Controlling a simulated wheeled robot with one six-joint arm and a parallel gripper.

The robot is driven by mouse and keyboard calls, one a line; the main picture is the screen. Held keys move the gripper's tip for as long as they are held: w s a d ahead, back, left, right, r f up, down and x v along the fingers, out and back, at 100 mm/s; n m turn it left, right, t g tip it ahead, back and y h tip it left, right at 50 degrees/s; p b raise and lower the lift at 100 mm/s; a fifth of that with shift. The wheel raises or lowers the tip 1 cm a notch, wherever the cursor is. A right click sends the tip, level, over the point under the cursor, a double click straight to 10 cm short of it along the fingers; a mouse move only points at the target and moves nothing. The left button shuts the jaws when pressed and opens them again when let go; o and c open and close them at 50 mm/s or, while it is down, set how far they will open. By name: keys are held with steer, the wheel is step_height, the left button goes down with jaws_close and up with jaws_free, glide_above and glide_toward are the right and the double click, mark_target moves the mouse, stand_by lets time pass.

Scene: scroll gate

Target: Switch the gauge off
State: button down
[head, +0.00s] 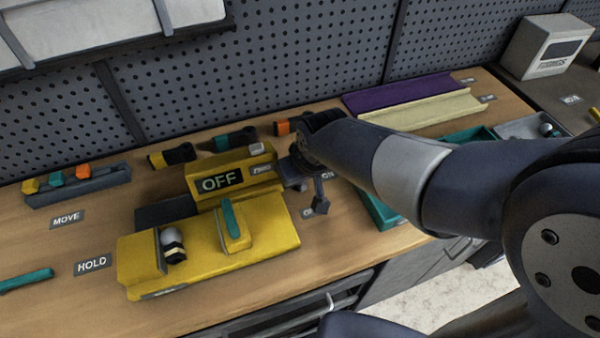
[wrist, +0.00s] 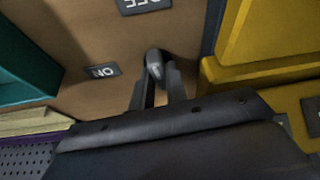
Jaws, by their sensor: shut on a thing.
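A yellow box (head: 205,168) with a dark display reading "OFF" (head: 222,180) stands on the bench in the head view. My gripper (head: 312,185) is just right of this box, low over the wood. In the wrist view my gripper (wrist: 155,88) is shut on a small dark grey lever with a rounded end (wrist: 154,66). Its lower part is hidden between the fingers. A label "ON" (wrist: 103,71) lies left of the lever on the bench, and an "OFF" label (wrist: 145,4) lies beyond its tip at the top edge.
A yellow fixture (head: 270,230) with a teal-topped block (head: 234,222) stands in front of the box. Orange and teal pieces (head: 235,140) lie behind it. Purple and cream channels (head: 415,97) and teal trays (head: 380,212) are to the right. Free wood shows at left.

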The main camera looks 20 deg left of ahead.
stand_by(0.4)
steer(key=c, duration=1.4)
jaws_free()
steer(key=v, duration=1.1)
steer(key=shift+a+f, duration=0.1)
steer(key=x, duration=1)
steer(key=shift+w+f, duration=0.1)
steer(key=shift+f, duration=0.3)
